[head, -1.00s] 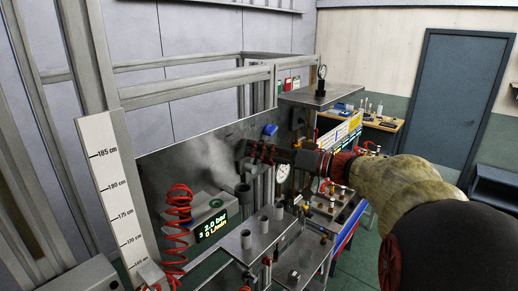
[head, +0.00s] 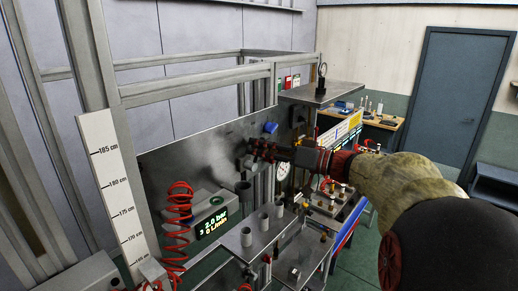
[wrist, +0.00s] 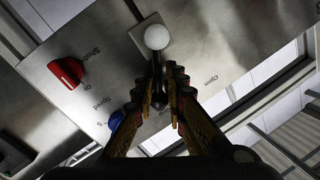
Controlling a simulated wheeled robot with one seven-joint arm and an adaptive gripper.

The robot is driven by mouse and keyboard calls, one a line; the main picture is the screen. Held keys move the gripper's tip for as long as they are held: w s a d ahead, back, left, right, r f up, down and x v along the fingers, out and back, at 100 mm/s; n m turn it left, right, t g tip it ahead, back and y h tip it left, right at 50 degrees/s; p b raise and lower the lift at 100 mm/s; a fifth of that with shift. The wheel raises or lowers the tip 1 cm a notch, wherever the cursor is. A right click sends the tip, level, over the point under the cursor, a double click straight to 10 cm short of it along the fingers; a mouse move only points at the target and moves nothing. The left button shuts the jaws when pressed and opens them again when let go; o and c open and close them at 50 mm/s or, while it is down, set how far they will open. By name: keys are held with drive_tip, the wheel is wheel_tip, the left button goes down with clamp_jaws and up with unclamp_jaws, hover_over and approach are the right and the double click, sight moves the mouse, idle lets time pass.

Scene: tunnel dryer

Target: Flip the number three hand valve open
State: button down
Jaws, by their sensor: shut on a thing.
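In the wrist view, a dark lever with a white ball (wrist: 156,37) runs between the fingers of my gripper (wrist: 168,80). The fingers are shut on this lever. The ball shows in front of a pale square plate on a steel panel (wrist: 100,55). The word "Shut" is printed to the left and "Open" to the right. No valve number is readable here. In the head view, my gripper (head: 262,150) is at the upright steel panel (head: 190,150), and the lever is hidden or too small to tell.
A red knob (wrist: 67,72) and a blue knob (wrist: 117,120) sit on the panel left of the lever. In the head view, a display box (head: 213,224) reads about 2.0 bar. A red coiled hose (head: 178,210), a round gauge (head: 283,171) and grey tubes (head: 246,236) are nearby.

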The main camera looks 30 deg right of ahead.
sight(237, 150)
drive_tip(key=shift+s+a+f+n+b, duration=0.15)
drive_tip(key=shift+n+b, duration=0.45)
drive_tip(key=shift+b, duration=1.8)
drive_tip(key=b, duration=0.2)
drive_tip(key=shift+a+n+b, duration=0.15)
drive_tip(key=shift+n+b, duration=0.15)
drive_tip(key=shift+b, duration=0.1)
drive_tip(key=n+b, duration=0.1)
drive_tip(key=b, duration=0.3)
drive_tip(key=shift+s+a+h+b, duration=0.1)
drive_tip(key=shift+a+h+b, duration=0.2)
drive_tip(key=shift+a, duration=0.05)
drive_tip(key=n+b, duration=0.1)
drive_tip(key=b, duration=0.2)
drive_tip(key=a+n+b, duration=0.1)
drive_tip(key=b, duration=0.2)
drive_tip(key=n+b, duration=0.1)
drive_tip(key=b, duration=0.2)
drive_tip(key=shift+s+a+r+n+g+h, duration=0.2)
drive_tip(key=shift+s+a+n+g+h, duration=0.1)
drive_tip(key=shift+g, duration=0.1)
drive_tip(key=b, duration=0.1)
drive_tip(key=n+b, duration=0.1)
drive_tip(key=b, duration=0.1)
drive_tip(key=shift+s+a+r+h+b, duration=0.15)
drive_tip(key=shift+a+h+b, duration=0.15)
drive_tip(key=shift+a+h, duration=0.1)
drive_tip(key=shift+r+n, duration=0.1)
drive_tip(key=shift+n, duration=0.3)
